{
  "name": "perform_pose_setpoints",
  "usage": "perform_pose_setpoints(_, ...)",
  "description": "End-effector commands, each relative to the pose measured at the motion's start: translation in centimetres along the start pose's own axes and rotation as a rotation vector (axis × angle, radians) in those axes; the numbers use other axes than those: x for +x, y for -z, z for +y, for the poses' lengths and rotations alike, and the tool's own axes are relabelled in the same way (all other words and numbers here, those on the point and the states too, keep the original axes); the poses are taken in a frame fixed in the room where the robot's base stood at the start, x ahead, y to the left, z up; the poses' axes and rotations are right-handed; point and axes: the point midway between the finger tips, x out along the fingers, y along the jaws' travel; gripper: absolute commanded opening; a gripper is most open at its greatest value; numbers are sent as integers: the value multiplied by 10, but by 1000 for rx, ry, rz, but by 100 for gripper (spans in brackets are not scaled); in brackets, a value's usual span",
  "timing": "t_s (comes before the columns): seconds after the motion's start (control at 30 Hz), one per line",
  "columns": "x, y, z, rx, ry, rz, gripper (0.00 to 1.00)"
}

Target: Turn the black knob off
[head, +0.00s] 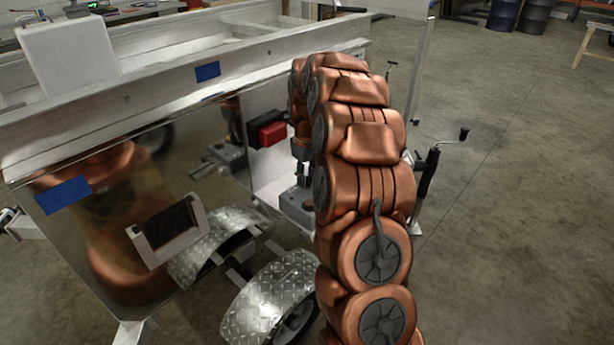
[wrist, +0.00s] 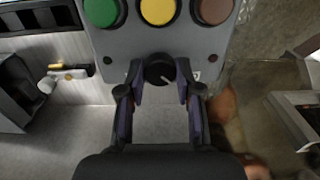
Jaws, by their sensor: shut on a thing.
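The black knob (wrist: 159,68) is on the face of a grey control box (wrist: 205,40) in the wrist view, below a row of green, yellow and brown-red round buttons. A small pale mark on the knob points toward the lower right. My gripper (wrist: 160,82) has one finger on each side of the knob and is shut on it. The knob cannot be made out there, and my gripper is mostly hidden behind my arm.
A crank handle (head: 431,165) stands to the right of my arm.

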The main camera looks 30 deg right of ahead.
Motion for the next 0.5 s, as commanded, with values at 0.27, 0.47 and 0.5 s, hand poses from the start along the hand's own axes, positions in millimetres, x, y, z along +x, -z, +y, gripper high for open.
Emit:
perform_pose_setpoints(0.27,0,0,0,0,1,-1,59)
perform_pose_setpoints(0.47,0,0,0,0,0,0,60)
perform_pose_setpoints(0.5,0,0,0,0,0,0,60)
